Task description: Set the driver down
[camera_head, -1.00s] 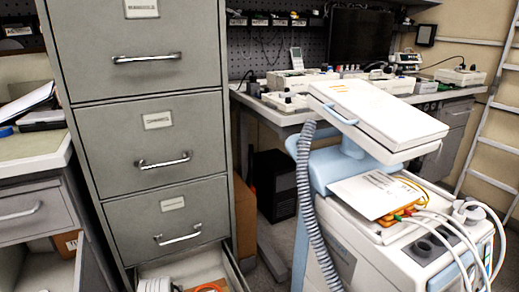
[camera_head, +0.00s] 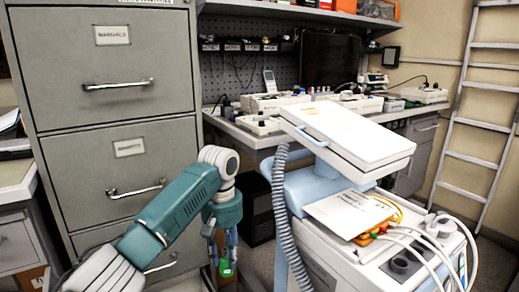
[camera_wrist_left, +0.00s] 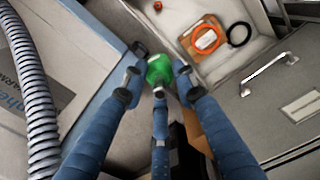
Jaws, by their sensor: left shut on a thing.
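The driver shows as a green handle (camera_wrist_left: 159,70) in the left wrist view, between the fingertips of my left gripper (camera_wrist_left: 158,78). The gripper is shut on it. In the head view my left gripper (camera_head: 222,262) points down in front of the filing cabinet, with a bit of the green driver (camera_head: 227,269) between its fingers. The driver's shaft cannot be made out. My right gripper is not in view.
The grey filing cabinet (camera_head: 118,95) stands at left. An open drawer (camera_wrist_left: 215,75) in the wrist view holds an orange ring (camera_wrist_left: 206,38) and a black ring (camera_wrist_left: 239,34). A white and blue medical cart (camera_head: 330,262) stands close at right. A cluttered workbench (camera_head: 260,140) is behind.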

